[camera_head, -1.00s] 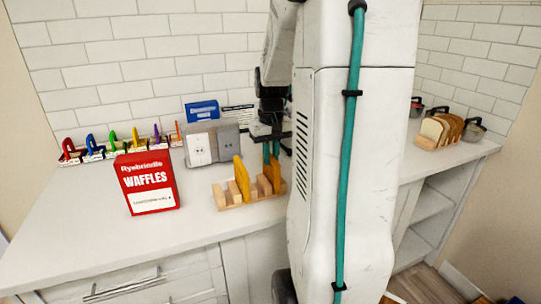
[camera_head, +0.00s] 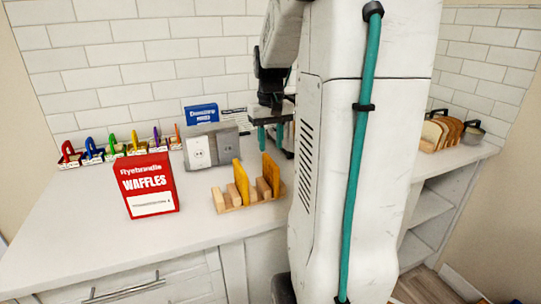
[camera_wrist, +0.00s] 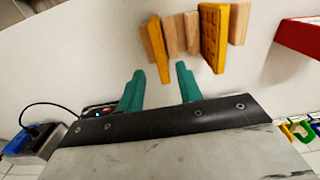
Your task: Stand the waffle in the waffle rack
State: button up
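The wooden waffle rack (camera_head: 253,195) stands near the counter's front edge; its wooden dividers (camera_wrist: 174,36) also show in the wrist view. Two golden waffles stand upright in it: a left waffle (camera_head: 241,181) and a right waffle (camera_head: 271,174). In the wrist view the left waffle (camera_wrist: 213,38) shows its gridded face, and the right waffle (camera_wrist: 160,50) is seen nearly edge-on. My gripper (camera_head: 270,138) is above and behind the right waffle, apart from it.
A red waffle box (camera_head: 148,186) stands left of the rack. A grey toaster (camera_head: 212,149) and blue box (camera_head: 202,114) are behind. Colourful items (camera_head: 112,146) line the back wall. A bread rack (camera_head: 443,133) and pot (camera_head: 472,134) are at right. The left-front counter is clear.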

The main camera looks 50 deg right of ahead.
notch_tip(320, 180, up, 6)
jog(key=s+a+n, duration=0.3)
jog(key=a, duration=1.5)
jog(key=s+a+f+n+t, duration=0.1)
jog(key=s+a+f+n, duration=0.2)
jog(key=s+a, duration=0.6)
jog(key=a+f, duration=0.2)
jog(key=a, duration=0.1)
jog(key=shift+s+a, duration=0.2)
jog(key=shift+s, duration=0.1)
